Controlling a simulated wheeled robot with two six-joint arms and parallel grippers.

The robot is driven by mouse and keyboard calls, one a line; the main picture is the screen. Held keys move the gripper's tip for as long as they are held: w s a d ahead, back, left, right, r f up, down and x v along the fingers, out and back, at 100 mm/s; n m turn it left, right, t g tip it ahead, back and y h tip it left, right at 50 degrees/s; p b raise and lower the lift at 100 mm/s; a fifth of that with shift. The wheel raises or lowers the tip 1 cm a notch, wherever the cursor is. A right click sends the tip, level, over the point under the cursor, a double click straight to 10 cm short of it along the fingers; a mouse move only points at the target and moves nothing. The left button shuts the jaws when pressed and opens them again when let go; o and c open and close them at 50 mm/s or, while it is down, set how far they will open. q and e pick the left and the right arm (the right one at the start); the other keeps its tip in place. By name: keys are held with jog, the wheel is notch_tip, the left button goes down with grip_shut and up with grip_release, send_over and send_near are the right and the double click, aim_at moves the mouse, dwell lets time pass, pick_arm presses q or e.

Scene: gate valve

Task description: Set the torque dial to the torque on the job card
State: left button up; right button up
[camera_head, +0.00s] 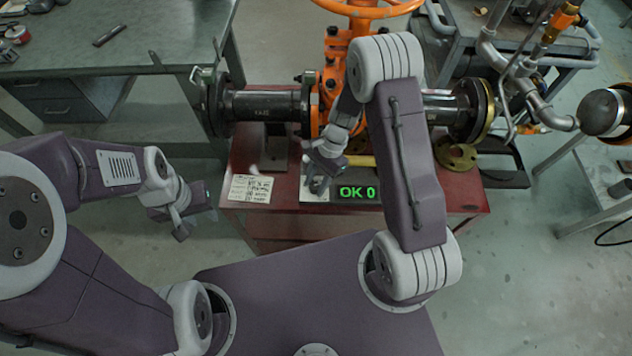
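The job card (250,189) lies on the red cart top (460,200), left of centre; its handwriting is too small to read. A display (357,192) with green text "OK 0" sits at the cart's front edge. A pale plate (314,196) lies just left of it. My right gripper (318,188) is low over this plate; the torque dial cannot be made out and may be hidden beneath it. Whether its fingers are open or shut is unclear. My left gripper (183,232) hangs over the floor left of the cart, away from the card, its finger gap unclear.
An orange gate valve with a handwheel (370,6) and dark flanged pipe (262,106) stands behind. A yellow bar (362,160) lies behind the display. A workbench (120,55) is at left, and a brass flange (456,157) at right.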

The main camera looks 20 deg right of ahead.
grip_shut()
jog(key=shift+r, duration=0.1)
